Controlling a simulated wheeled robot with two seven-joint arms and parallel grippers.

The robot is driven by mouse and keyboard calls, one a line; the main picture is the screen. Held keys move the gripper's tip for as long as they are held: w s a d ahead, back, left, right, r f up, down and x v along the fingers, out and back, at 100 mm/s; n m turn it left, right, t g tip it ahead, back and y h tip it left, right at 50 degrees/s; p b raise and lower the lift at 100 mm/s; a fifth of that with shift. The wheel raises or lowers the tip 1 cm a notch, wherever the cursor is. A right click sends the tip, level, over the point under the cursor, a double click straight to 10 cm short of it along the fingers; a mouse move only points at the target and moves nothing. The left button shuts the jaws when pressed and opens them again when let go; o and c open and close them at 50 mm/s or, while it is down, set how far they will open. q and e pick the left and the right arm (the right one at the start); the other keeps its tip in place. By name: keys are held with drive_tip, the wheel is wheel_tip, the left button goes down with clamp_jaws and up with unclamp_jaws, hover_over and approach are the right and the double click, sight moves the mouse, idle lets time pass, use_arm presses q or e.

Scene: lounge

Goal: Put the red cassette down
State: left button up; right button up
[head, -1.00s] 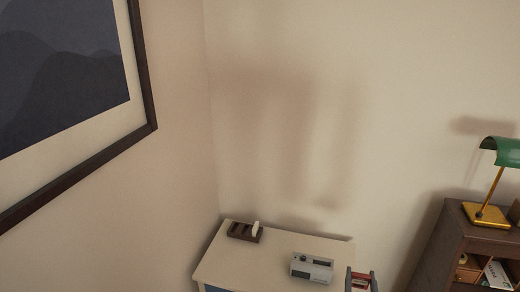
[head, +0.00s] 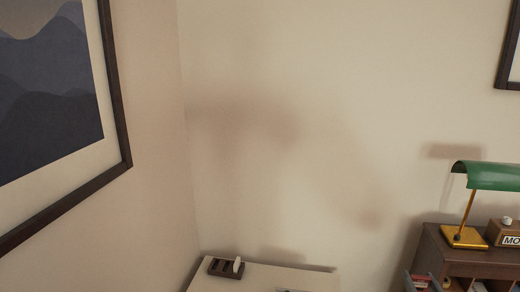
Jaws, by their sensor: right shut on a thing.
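My left gripper is out of view.
The pale table (head: 305,279) holds a dark slotted rack (head: 226,272) with one white piece in it. The dark cabinet (head: 460,259) carries a green lamp (head: 492,177) and a wooden block (head: 507,239) with letters. Its front has open compartments.

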drive_tip(key=shift+d+r, duration=0.45)
drive_tip(key=shift+d, duration=0.1)
drive_tip(key=s+a+r+h, duration=0.1)
drive_tip(key=s+a+r, duration=0.4)
drive_tip(key=a, duration=0.2)
drive_tip(key=s+a+r+m, duration=0.1)
drive_tip(key=s+a+r, duration=0.35)
drive_tip(key=a, duration=0.35)
drive_tip(key=s+a+r+h, duration=0.1)
drive_tip(key=s+a+r, duration=0.4)
drive_tip(key=s+a, duration=0.15)
drive_tip(key=a+f+m+g+h, duration=0.1)
drive_tip(key=a+f+m, duration=0.1)
drive_tip(key=a, duration=1.2)
wheel_tip(320, 180, down, 14)
drive_tip(key=b, duration=1.3)
drive_tip(key=shift+d+r, duration=0.2)
drive_tip(key=shift+d, duration=0.05)
drive_tip(key=shift+a+n, duration=0.1)
drive_tip(key=shift+n, duration=0.2)
